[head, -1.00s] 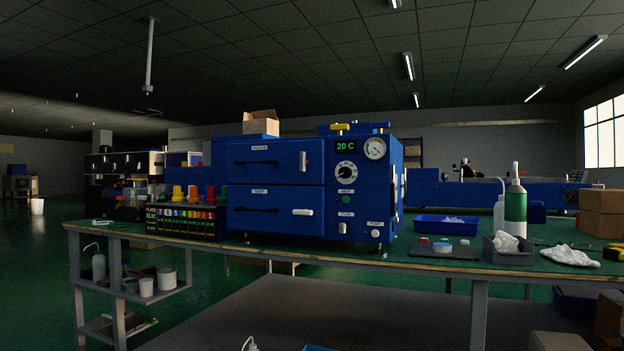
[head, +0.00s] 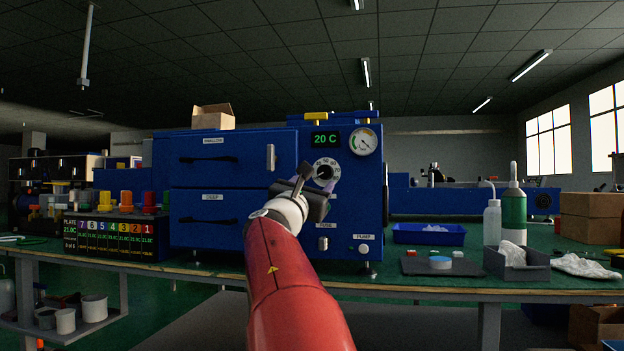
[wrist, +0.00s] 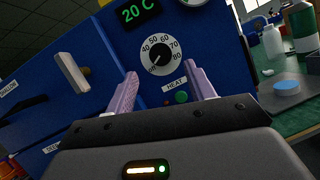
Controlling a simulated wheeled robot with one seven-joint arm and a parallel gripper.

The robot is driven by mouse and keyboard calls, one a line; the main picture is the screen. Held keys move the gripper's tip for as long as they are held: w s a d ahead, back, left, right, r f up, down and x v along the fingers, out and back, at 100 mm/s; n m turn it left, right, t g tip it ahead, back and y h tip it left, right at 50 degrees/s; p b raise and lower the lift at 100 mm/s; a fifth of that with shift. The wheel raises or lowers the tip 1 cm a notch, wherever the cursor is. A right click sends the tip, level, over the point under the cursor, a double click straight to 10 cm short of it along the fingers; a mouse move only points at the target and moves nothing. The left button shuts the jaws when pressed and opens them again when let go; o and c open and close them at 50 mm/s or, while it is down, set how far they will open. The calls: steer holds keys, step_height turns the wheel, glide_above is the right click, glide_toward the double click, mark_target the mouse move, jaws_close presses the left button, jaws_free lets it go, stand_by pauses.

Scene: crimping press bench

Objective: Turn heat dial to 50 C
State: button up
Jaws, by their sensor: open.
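The heat dial (wrist: 158,56) is a white disc with a black knob on the blue press front (head: 350,200). In the wrist view its scale runs from 40 up to 80, and the pointer's exact setting is too small to read. The display (head: 325,139) above it reads 20 C. My gripper (wrist: 162,88) is open and empty, its two fingers apart just short of the panel, with the dial showing between and beyond their tips. In the head view my gripper (head: 318,183) partly covers the dial (head: 326,171).
A pressure gauge (head: 363,141) sits right of the display. The green HEAT button (wrist: 181,97) is below the dial. A blue tray (head: 430,234) and bottles (head: 513,205) stand at right on the bench.

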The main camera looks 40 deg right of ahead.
mark_target(323, 174)
steer(key=x, duration=0.4)
steer(key=shift+r+p, duration=0.1)
steer(key=shift+p, duration=0.3)
steer(key=shift+w+d+r, duration=0.1)
steer(key=shift+w+d, duration=0.2)
steer(key=shift+d, duration=0.25)
steer(key=c, duration=1)
steer(key=shift+o, duration=0.2)
steer(key=shift+m+p, duration=0.3)
